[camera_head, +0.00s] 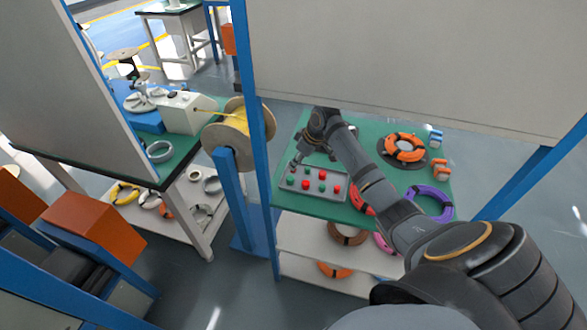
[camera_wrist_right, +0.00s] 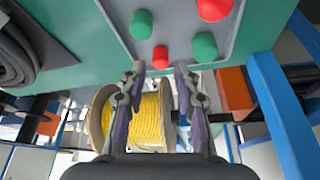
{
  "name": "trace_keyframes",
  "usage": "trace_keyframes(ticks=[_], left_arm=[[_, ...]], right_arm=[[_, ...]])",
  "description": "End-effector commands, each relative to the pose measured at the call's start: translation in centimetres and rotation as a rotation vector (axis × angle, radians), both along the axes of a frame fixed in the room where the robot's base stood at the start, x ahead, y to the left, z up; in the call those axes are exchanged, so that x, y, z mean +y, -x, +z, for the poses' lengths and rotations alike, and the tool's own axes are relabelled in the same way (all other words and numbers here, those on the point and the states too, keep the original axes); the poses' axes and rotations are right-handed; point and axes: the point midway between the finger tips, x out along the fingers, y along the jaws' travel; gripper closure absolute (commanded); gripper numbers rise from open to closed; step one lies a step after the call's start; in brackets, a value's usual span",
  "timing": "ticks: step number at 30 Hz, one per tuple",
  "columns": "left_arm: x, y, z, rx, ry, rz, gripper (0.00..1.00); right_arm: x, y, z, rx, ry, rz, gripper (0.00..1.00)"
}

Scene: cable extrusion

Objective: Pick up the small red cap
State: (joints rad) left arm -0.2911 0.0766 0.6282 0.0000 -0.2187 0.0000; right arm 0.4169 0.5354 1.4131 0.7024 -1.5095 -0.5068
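A small red cap (camera_wrist_right: 160,57) stands on the grey tray (camera_wrist_right: 185,52) in the right wrist view, near the tray's edge. A green cap (camera_wrist_right: 141,23), another green cap (camera_wrist_right: 205,46) and a larger red cap (camera_wrist_right: 215,8) stand around it. My right gripper (camera_wrist_right: 159,70) is open and empty, with its fingertips close to the small red cap, one to each side. I cannot tell whether they touch it. In the head view, my right gripper (camera_head: 296,163) is at the left end of the tray (camera_head: 314,196). My left gripper is not in view.
The tray lies on a green-topped table (camera_head: 300,207). An orange cable coil (camera_head: 404,147) and a purple coil (camera_head: 430,201) lie to the right. A blue post (camera_head: 257,130) and a yellow cable spool (camera_head: 226,134) stand left of the table.

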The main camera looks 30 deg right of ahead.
Motion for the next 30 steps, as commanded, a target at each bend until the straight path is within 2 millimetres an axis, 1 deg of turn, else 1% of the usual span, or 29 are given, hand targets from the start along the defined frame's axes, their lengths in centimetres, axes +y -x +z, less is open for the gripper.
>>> trace_keyframes(ticks=[1,3,7,12,14,17,18,26,30], left_arm=[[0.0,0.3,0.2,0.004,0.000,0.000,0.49],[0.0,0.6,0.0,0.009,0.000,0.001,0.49],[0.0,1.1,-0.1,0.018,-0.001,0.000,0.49],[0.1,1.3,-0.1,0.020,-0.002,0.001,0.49],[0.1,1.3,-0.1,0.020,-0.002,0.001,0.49],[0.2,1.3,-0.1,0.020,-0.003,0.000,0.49],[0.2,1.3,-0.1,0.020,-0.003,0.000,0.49],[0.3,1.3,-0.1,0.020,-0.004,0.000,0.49],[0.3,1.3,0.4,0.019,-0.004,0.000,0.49]], right_arm=[[0.3,-0.2,-0.8,0.001,-0.003,0.000,0.69],[0.4,-0.6,-1.8,0.001,-0.002,-0.001,0.69],[0.5,-0.9,-2.6,0.000,0.000,0.001,0.69],[0.5,-0.9,-2.6,-0.001,0.001,0.001,0.69],[0.5,-0.9,-2.6,-0.001,0.001,0.001,0.75],[0.5,-0.9,-2.6,-0.001,0.001,0.001,0.89],[0.5,-0.9,-2.6,-0.001,0.001,0.001,0.90],[0.5,-0.9,-2.6,-0.001,0.001,0.001,0.90],[0.5,-0.9,-2.1,-0.001,0.001,0.001,0.90]])
